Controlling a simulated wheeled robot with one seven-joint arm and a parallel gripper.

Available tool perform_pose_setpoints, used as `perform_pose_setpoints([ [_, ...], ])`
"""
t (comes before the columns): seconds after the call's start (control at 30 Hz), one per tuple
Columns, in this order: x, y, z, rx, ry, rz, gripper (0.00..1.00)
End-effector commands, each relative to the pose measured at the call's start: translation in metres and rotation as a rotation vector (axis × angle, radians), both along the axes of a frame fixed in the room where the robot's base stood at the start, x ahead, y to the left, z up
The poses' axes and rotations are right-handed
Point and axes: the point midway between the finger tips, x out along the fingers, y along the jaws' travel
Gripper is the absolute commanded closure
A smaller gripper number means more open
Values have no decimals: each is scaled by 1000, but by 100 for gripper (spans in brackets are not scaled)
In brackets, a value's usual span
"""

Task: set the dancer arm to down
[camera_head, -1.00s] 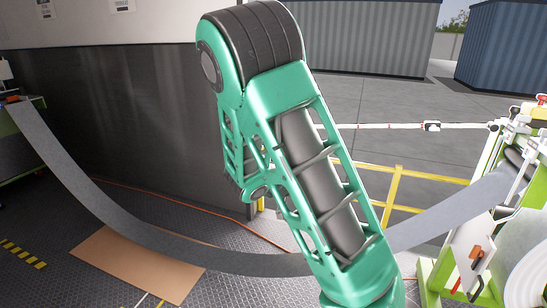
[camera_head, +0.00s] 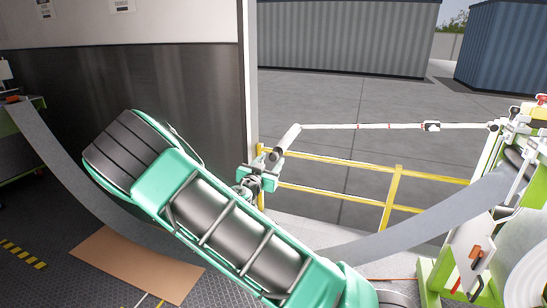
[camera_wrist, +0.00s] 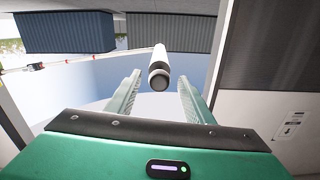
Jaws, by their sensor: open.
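The dancer arm (camera_head: 365,126) is a thin white bar with red marks, running nearly level leftward from the machine at the right. A short white roller or handle (camera_head: 290,138) sits at its left end. My gripper (camera_head: 268,160) is open beside this end, partly hidden behind my own arm. In the wrist view, my gripper (camera_wrist: 160,78) has its two green fingers spread. The roller end (camera_wrist: 158,72) appears between and just past the fingertips, apart from both. The dancer arm (camera_wrist: 35,66) also shows at the left there.
A grey web (camera_head: 425,222) sags from the left bench to the green-white machine (camera_head: 465,235). A yellow railing (camera_head: 345,194) stands behind my gripper. A cardboard sheet (camera_head: 135,263) lies on the floor. Containers (camera_head: 350,40) stand outside, beyond open paving.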

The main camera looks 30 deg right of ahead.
Motion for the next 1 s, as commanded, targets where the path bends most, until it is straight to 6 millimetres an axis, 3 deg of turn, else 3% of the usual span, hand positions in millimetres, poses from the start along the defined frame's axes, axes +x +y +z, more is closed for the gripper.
perform_pose_setpoints([
  [0.3,30,-40,0,0,0,-3,53],
  [0.77,39,-50,0,0,1,-1,53],
  [0.8,39,-50,0,0,1,-1,55],
  [1.0,38,-50,0,0,1,-1,100],
])
